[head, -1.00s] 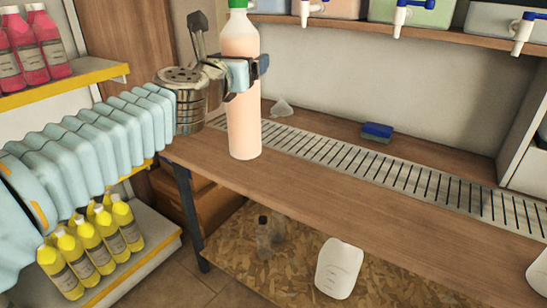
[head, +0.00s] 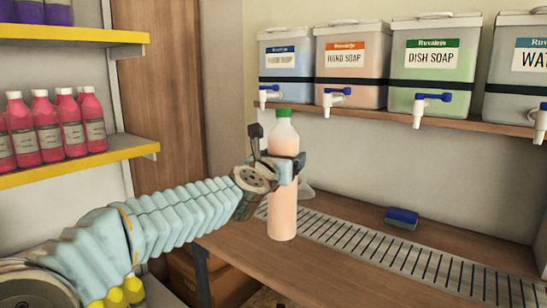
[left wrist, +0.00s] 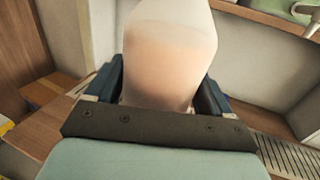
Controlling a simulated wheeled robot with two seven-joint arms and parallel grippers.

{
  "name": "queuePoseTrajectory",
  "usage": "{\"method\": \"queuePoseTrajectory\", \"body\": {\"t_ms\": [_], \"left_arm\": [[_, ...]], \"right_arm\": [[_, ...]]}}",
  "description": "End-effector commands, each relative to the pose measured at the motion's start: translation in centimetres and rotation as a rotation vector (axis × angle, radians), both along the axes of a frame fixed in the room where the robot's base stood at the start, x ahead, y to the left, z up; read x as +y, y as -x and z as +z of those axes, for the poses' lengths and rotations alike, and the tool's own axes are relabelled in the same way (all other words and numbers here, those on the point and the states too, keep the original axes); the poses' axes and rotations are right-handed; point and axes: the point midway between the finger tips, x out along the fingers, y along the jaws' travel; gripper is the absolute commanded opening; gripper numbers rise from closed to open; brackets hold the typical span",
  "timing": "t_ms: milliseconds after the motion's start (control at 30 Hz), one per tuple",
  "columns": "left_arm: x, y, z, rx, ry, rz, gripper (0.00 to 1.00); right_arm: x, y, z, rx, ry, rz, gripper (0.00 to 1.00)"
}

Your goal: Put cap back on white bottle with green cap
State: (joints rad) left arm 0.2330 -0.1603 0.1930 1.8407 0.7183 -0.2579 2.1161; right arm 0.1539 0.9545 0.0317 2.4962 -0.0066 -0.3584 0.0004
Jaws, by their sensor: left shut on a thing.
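The bottle (head: 283,200) is translucent, filled with a peach-pink liquid, and has a green cap (head: 284,113) sitting on its top. It stands upright in the head view, in front of the drip grate. My left gripper (head: 284,168) is shut around the upper part of the bottle. In the left wrist view the bottle (left wrist: 165,65) fills the space between the two dark fingers, and its cap is out of the picture. I cannot tell whether the bottle's base touches the counter. My right gripper is not in view.
The wooden counter (head: 255,270) carries a slotted grate (head: 385,250), a blue sponge (head: 402,217) and a clear funnel (head: 306,190). Soap drums with taps, such as the hand soap drum (head: 350,70), stand on the shelf above. Pink bottles (head: 70,125) fill the left shelf.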

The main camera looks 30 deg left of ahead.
Motion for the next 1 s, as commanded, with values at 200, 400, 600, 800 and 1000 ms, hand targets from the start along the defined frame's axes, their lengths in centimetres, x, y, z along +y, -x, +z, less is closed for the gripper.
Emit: {"method": "queuePoseTrajectory", "body": {"t_ms": [200,400,600,800,1000], "left_arm": [[0.5,-3.2,-3.2,-0.004,-0.002,0.001,0.00],[0.8,-4.6,-4.8,-0.007,-0.002,0.002,0.00],[0.8,-4.7,-4.9,-0.007,-0.002,0.002,0.00],[0.8,-4.8,-5.1,-0.006,-0.001,0.002,0.00],[1.0,-5.6,-7.4,-0.004,-0.002,0.003,0.00]], "right_arm": [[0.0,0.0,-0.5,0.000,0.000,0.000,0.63],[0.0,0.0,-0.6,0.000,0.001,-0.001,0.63],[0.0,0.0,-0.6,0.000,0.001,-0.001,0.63],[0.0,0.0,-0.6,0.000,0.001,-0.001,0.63],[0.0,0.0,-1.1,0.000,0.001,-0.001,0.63]]}}
